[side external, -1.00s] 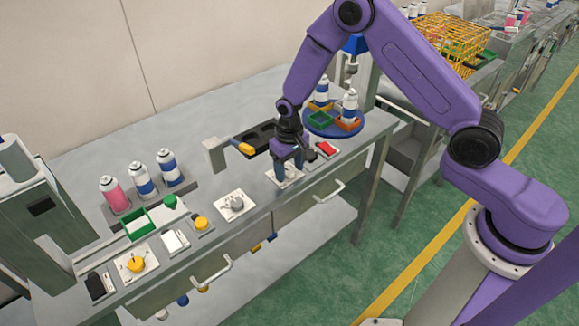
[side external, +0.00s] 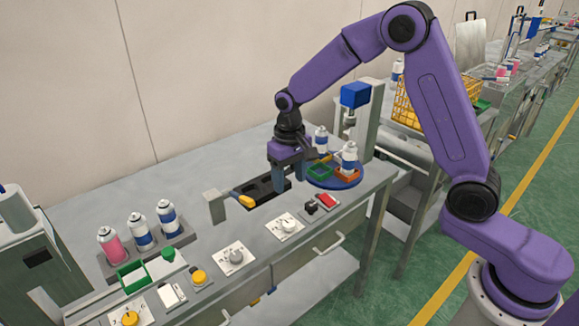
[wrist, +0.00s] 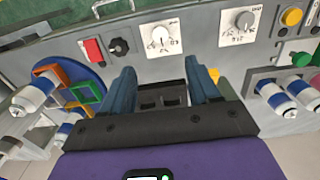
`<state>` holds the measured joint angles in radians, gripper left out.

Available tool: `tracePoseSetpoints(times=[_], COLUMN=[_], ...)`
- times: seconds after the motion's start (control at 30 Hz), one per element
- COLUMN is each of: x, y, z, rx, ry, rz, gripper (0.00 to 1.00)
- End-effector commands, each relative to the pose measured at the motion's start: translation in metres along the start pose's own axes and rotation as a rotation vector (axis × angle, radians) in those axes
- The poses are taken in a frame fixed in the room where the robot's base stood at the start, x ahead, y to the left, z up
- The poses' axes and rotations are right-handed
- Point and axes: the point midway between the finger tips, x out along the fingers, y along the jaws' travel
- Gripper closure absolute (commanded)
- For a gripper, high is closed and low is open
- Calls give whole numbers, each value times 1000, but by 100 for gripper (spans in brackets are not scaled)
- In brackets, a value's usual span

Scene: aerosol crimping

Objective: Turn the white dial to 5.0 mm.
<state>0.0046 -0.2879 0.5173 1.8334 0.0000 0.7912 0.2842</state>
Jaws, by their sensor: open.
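The white dial (side external: 287,225) sits on a white square plate with dark scale marks on the bench's front strip. It also shows in the wrist view (wrist: 160,36), beyond my fingers, between a black knob and a grey dial. Its scale figures and pointer are too small to read surely. My gripper (side external: 291,177) is open and empty, raised above the bench behind the white dial and apart from it. In the wrist view its two blue fingers (wrist: 160,72) stand wide apart with a black slotted fixture seen between them.
A grey dial (side external: 236,256) is left of the white dial. A black knob (side external: 310,207) and red button (side external: 328,200) are to its right. The blue turntable (side external: 335,182) with cans stands beyond. The black fixture (side external: 262,190) lies below my gripper. Space above the dial is free.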

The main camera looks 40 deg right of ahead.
Motion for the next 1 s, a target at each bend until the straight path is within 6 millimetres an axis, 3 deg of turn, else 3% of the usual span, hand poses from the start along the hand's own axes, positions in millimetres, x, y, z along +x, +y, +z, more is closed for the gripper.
tracePoseSetpoints(times=[0.23,0.7,0.87,1.0], x=[-26,-31,-40,-51], y=[0,-1,-9,-17], z=[0,2,21,51], rx=[-1,-11,-85,-197], ry=[1,0,3,7], rz=[0,0,-1,-3], gripper=[39,39,39,39])
